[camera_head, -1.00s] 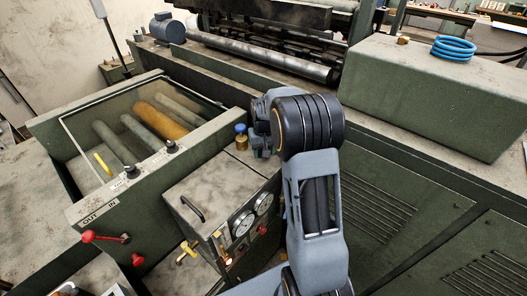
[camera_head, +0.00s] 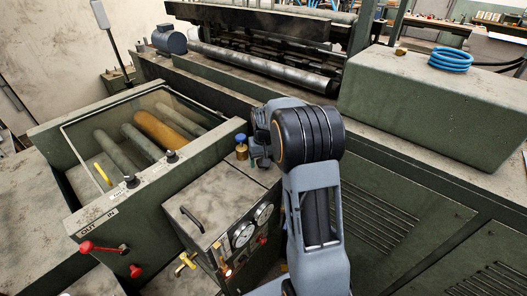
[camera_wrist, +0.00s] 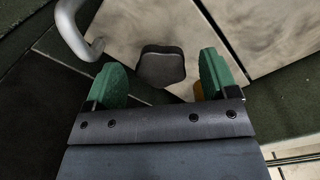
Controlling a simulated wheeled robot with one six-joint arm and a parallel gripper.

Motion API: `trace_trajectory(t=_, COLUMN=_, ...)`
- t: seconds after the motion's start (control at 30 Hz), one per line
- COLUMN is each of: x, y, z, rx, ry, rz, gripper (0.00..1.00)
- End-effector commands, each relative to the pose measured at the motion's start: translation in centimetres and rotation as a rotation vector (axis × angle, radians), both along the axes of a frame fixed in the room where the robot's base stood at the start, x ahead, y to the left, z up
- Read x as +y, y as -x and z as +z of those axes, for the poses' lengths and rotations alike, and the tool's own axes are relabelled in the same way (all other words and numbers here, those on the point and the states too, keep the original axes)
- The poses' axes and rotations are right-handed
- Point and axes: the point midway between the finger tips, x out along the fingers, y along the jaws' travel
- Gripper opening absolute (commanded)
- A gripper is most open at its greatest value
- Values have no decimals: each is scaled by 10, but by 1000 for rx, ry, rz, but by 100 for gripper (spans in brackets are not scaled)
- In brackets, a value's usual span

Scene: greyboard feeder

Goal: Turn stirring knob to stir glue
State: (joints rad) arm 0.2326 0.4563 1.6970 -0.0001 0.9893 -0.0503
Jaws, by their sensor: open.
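A dark, rounded block-like knob (camera_wrist: 161,66) stands between the green fingers of my open gripper (camera_wrist: 160,78) in the wrist view. Gaps show on both sides of it, so the fingers appear apart from it. I cannot tell whether it is the stirring knob. In the head view my gripper (camera_head: 258,153) is beside a blue-topped brass fitting (camera_head: 241,146), at the back of the worn metal box (camera_head: 228,190); my arm hides much of it. A bit of brass (camera_wrist: 198,91) shows behind the right finger. Two small black knobs (camera_head: 131,180) (camera_head: 171,156) sit on the roller trough's edge.
A curved handle (camera_head: 191,218) stands on the box lid; it is also close at upper left in the wrist view (camera_wrist: 80,30). A big green housing (camera_head: 440,110) stands at right.

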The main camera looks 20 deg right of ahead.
Motion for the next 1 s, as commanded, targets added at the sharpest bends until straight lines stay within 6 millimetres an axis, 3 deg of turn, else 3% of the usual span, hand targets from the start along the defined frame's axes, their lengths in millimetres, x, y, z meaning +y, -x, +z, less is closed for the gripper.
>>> trace_trajectory(t=0.6, x=0, y=0, z=110, rx=-5, ry=1, rz=0, gripper=80)
trace_trajectory(t=0.8, x=0, y=0, z=129, rx=-3, ry=1, rz=0, gripper=80)
trace_trajectory(t=1.0, x=0, y=0, z=135, rx=-2, ry=0, rz=0, gripper=80)
